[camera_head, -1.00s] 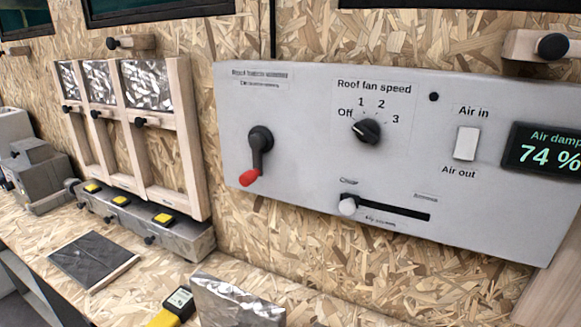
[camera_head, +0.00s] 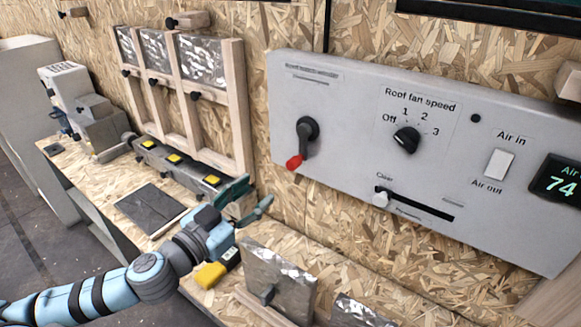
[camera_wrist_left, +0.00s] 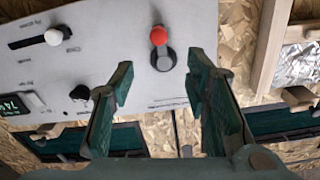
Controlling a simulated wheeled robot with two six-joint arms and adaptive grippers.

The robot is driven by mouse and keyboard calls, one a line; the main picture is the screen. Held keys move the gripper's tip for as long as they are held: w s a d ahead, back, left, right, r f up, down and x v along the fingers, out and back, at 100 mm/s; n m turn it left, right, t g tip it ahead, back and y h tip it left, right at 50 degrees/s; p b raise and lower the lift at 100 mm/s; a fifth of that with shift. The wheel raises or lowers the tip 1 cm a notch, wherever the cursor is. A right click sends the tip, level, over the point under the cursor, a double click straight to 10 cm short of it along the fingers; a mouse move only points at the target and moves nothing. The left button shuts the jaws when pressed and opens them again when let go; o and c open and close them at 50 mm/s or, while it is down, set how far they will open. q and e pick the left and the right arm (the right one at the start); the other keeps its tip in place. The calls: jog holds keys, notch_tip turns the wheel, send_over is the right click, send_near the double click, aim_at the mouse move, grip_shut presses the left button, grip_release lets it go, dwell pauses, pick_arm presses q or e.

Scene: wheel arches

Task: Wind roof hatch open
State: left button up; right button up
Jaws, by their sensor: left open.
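A black crank with a red knob (camera_head: 294,162) sits at the left of the grey control panel (camera_head: 345,110), its arm hanging down and slightly left. The small label above it is too blurred to read with certainty. My left gripper (camera_head: 256,201) is open and empty, below and left of the crank, apart from it. In the left wrist view, the red knob (camera_wrist_left: 158,36) shows beyond and between the open fingertips (camera_wrist_left: 160,82). My right gripper is not in view.
The panel also has a fan dial (camera_head: 406,140), a white rocker switch (camera_head: 499,164), a slider (camera_head: 381,199) and a green display (camera_head: 560,180). A wooden frame (camera_head: 240,110) stands left of the panel. A yellow meter (camera_head: 212,273) and foil-faced block (camera_head: 280,280) lie below.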

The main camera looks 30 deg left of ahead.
aim_at(289, 167)
pick_arm(q)
jog(key=w+b, duration=0.2)
jog(key=w, duration=0.2)
jog(key=w+d+b, duration=0.1)
jog(key=w+b, duration=0.1)
jog(key=w, duration=0.3)
jog(key=w+d+b, duration=0.1)
jog(key=w+b, duration=0.1)
jog(key=w, duration=0.2)
jog(key=shift+w+d+f+b, duration=0.15)
jog(key=shift+w+f+b, duration=0.05)
jog(key=shift+w+b, duration=0.1)
jog(key=shift+c, duration=0.8)
grip_shut()
